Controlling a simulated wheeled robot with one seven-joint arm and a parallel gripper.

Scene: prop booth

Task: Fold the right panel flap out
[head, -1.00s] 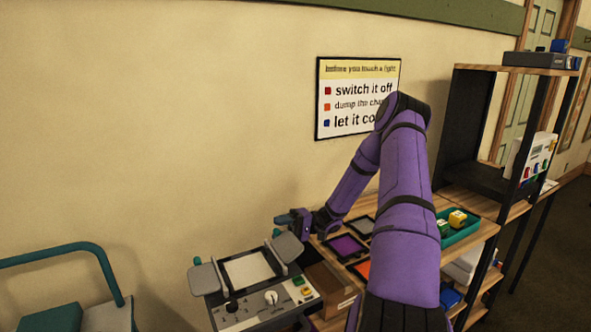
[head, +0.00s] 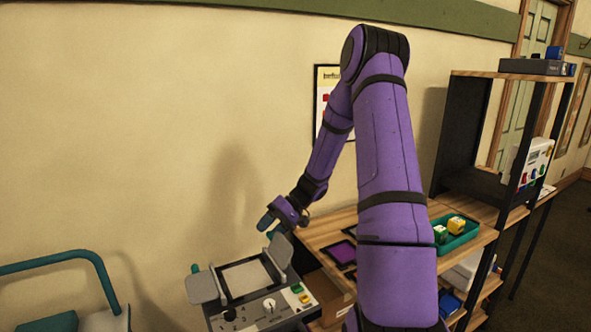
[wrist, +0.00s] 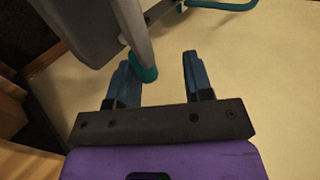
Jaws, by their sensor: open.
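The panel is a grey control box (head: 262,306) with knobs, coloured buttons and a pale square plate (head: 246,275). Its left flap (head: 203,287) leans outward on the left side. Its right flap (head: 281,251) stands tilted up at the right side of the plate. My gripper (head: 267,221) is just above the right flap's upper end. In the wrist view my gripper (wrist: 162,78) is open, its blue fingers apart. A grey flap (wrist: 90,25) fills the upper left, and a teal-tipped post (wrist: 147,73) lies by the left finger's inner side; contact cannot be told.
A wooden bench (head: 320,232) to the right holds dark-framed coloured squares (head: 342,252) and a green tray (head: 462,237) with blocks. A black shelf (head: 460,130) stands beyond. A teal rail (head: 70,259) is at the left. The wall behind is close.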

